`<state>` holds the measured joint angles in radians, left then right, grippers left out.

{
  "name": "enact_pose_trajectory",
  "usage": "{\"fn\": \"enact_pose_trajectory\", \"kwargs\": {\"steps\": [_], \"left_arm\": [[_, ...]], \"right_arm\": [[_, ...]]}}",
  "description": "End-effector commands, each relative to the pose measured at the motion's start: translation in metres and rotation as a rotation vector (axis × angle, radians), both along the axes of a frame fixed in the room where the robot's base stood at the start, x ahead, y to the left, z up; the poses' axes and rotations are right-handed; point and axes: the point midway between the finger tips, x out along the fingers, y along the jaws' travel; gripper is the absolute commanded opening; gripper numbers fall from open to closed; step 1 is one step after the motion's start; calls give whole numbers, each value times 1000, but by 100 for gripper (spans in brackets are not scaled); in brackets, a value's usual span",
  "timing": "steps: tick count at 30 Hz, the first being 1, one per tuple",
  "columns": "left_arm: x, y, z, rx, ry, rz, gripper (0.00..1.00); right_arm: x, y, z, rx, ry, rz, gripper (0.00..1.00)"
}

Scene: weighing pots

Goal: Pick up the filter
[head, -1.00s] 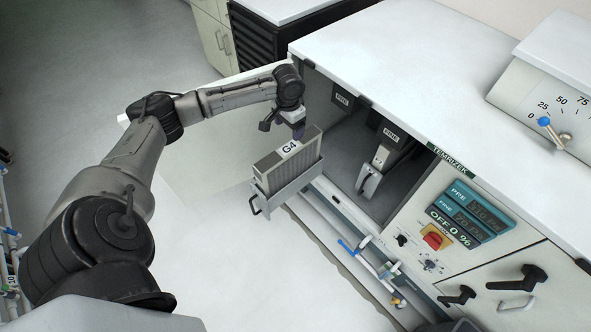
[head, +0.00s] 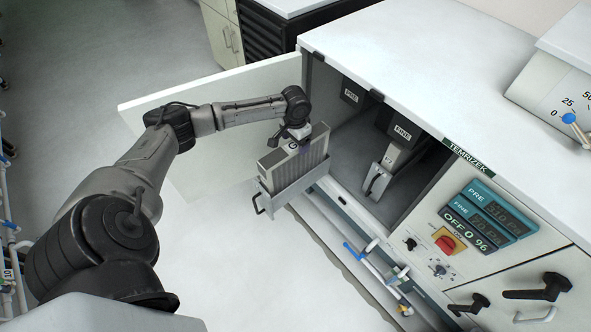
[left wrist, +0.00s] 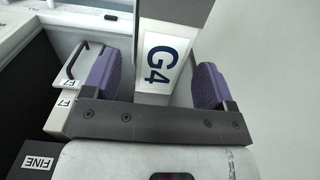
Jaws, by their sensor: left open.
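The filter (head: 309,158), a grey pleated block, stands upright in a pulled-out metal drawer tray (head: 290,195) with a handle, in front of the cabinet. Its white G4 label is partly covered by my gripper in the head view and shows clearly in the left wrist view, on the filter (left wrist: 160,64). My left gripper (head: 297,143) is just above the filter's top edge. In the left wrist view its two purple fingers are open, one on each side of the label, with gaps on both sides (left wrist: 157,82). My right gripper is not in view.
The open white cabinet door (head: 215,110) stands behind my left arm. Right of the filter, another handled holder (head: 378,180) sits below a FINE sign (head: 403,133). A control panel (head: 480,220) is at the right. Tubes and valves (head: 385,270) run along the cabinet's front.

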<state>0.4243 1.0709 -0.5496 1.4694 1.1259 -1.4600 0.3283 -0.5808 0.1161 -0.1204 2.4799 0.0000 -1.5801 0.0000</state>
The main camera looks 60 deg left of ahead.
Motion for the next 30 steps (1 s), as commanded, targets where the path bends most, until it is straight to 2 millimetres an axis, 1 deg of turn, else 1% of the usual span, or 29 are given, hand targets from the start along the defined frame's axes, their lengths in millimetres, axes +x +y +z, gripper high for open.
{"fn": "enact_pose_trajectory", "kwargs": {"steps": [1, 4, 6, 12, 14, 30], "left_arm": [[0, 0, -12, 0, 1, 0, 79], [0, 0, -23, 0, 1, 0, 79], [0, 0, -26, 0, 0, 0, 79], [0, 0, -25, 0, 0, -1, 79], [0, 0, -25, 1, 0, -1, 74], [0, 0, -25, 1, 0, -1, 22]], "right_arm": [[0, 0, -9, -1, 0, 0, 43], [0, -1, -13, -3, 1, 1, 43], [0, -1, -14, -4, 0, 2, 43], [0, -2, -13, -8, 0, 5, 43], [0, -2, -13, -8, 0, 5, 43], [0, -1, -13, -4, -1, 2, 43]]}}
